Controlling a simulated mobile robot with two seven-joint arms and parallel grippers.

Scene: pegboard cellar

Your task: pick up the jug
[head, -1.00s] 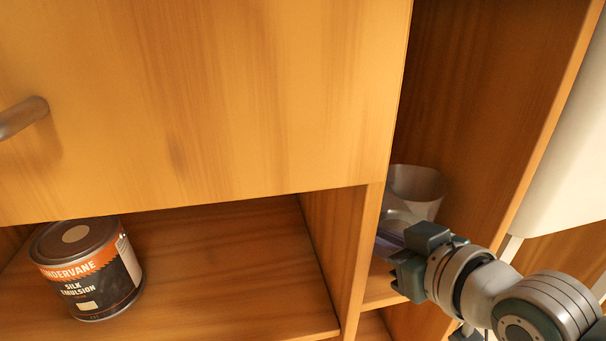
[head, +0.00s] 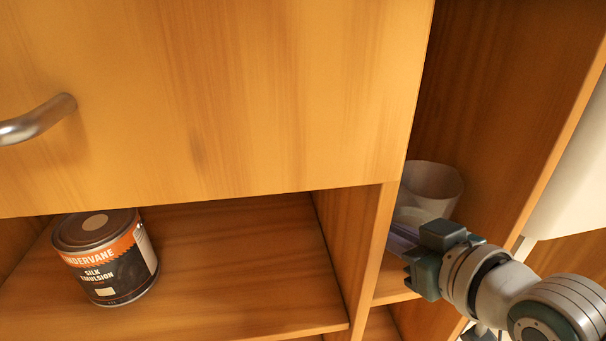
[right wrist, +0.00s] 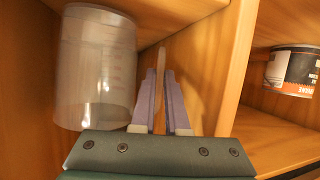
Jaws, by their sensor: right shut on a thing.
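The jug (head: 434,188) is a pale, translucent vessel standing upright in the narrow right-hand compartment of the wooden unit. In the right wrist view the jug (right wrist: 97,65) is left of the fingers, with faint marks on its wall. My right gripper (head: 410,240) reaches in from the right, in front of the jug. In the right wrist view the purple fingers of my right gripper (right wrist: 161,105) are closed on a thin upright strip, which looks like the jug's handle; its join to the body is not clear. My left gripper is out of view.
A paint tin (head: 108,258) stands on the shelf in the left compartment; it also shows in the right wrist view (right wrist: 292,70). A wooden divider (head: 358,250) separates the compartments. A drawer front with a metal handle (head: 38,120) hangs above the left one.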

